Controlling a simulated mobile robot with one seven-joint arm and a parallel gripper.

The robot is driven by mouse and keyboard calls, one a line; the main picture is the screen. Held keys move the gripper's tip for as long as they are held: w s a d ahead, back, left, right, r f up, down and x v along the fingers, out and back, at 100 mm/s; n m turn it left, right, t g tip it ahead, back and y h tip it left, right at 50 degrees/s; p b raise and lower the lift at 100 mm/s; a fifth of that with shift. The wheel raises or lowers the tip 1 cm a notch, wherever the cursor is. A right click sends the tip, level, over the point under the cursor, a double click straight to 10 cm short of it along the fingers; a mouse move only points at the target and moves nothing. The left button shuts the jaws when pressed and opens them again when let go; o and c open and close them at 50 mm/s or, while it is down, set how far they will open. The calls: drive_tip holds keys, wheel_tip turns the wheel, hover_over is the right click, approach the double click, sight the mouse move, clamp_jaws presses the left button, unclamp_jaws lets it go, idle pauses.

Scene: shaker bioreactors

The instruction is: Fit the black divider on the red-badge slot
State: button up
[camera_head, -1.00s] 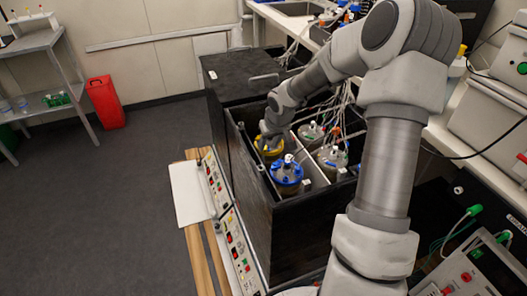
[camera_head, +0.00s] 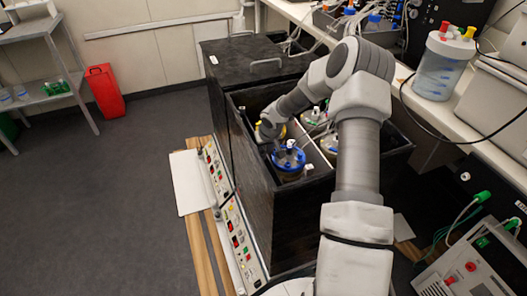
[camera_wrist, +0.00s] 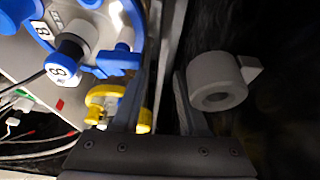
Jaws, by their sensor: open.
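In the head view my gripper (camera_head: 268,136) is inside the open black box (camera_head: 262,228), by its left wall, behind the blue-lidded vessel (camera_head: 289,160). In the wrist view my gripper (camera_wrist: 163,85) is open, fingers pointing up the picture. A dark upright strip (camera_wrist: 167,40) runs ahead between the fingertips; I cannot tell whether it is the black divider or the box wall. A small red badge (camera_wrist: 60,104) shows on a pale panel left of the fingers. The slot itself is not clearly visible.
A blue vessel lid (camera_wrist: 95,30) and a yellow one (camera_wrist: 105,98) lie close left of the fingers. A grey round fitting (camera_wrist: 217,80) is right of them. A white partition (camera_head: 318,158) divides the box. Control panels (camera_head: 235,240) line its left side.

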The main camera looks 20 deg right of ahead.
drive_tip(key=shift+w+f, duration=0.1)
drive_tip(key=shift+f, duration=0.05)
drive_tip(key=shift+c, duration=0.3)
clamp_jaws()
idle(1.1)
drive_tip(key=shift+f, duration=0.15)
idle(1.1)
drive_tip(key=shift+o, duration=0.3)
unclamp_jaws()
